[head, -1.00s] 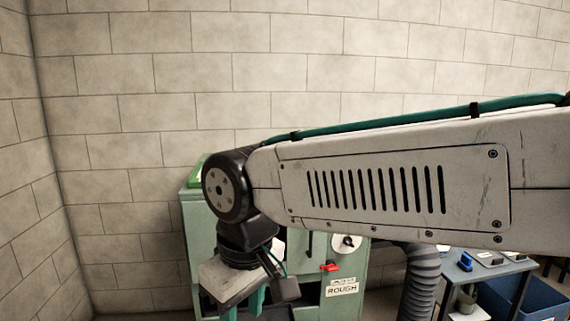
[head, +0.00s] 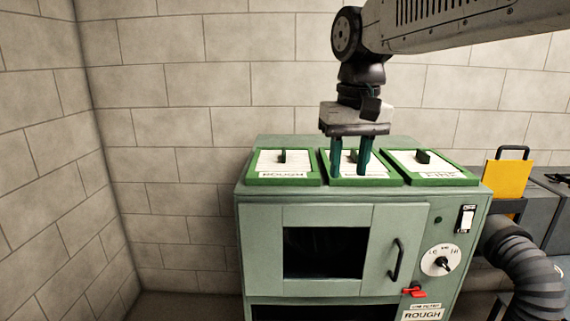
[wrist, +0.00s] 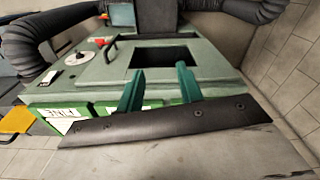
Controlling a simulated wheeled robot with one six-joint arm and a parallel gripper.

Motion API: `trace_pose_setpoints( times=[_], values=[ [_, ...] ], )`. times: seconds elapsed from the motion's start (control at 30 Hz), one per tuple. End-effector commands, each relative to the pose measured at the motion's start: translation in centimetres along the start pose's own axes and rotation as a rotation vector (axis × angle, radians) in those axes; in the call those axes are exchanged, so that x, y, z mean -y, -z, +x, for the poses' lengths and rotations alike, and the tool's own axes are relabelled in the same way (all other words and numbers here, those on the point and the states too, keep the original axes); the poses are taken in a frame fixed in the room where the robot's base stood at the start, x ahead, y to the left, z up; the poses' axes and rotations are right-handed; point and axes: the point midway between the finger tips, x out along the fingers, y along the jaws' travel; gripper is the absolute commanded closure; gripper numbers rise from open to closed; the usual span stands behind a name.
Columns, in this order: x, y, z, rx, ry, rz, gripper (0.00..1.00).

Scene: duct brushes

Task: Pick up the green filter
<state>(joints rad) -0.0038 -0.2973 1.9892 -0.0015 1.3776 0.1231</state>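Three green-framed filters with white faces and small dark grips lie side by side on top of a pale green cabinet: the left filter (head: 262,162), labelled ROUGH, the middle filter (head: 377,179) and the right filter (head: 440,163), whose label seems to read FINE. My gripper (head: 350,172) points straight down over the middle filter, its two teal fingers apart with that filter's grip seen between them. I cannot tell whether the fingers touch it. In the wrist view my gripper (wrist: 160,71) is open, with the green edge of a filter (wrist: 60,113) at left.
The cabinet (head: 260,225) has a door with a dark window, a handle, a dial, a red latch and a ROUGH sign. A grey ribbed hose (head: 525,275) and a yellow panel (head: 508,178) stand to the right. Block walls (head: 170,140) are behind and left.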

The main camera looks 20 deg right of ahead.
Motion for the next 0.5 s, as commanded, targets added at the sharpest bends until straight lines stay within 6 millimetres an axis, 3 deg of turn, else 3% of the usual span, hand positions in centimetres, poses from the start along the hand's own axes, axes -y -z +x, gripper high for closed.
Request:
trace_pose_setpoints(
  times=[0.03, 0.2, 0.4, 0.5],
  values=[
    [0.5, 3.1, -0.8, 0.010, -0.001, 0.015, 0.64],
    [2.2, 12.3, -2.4, 0.030, -0.004, 0.068, 0.64],
    [4.4, 22.1, -1.8, 0.052, -0.008, 0.129, 0.64],
    [5.3, 25.7, -0.9, 0.061, -0.011, 0.154, 0.64]
  ],
)
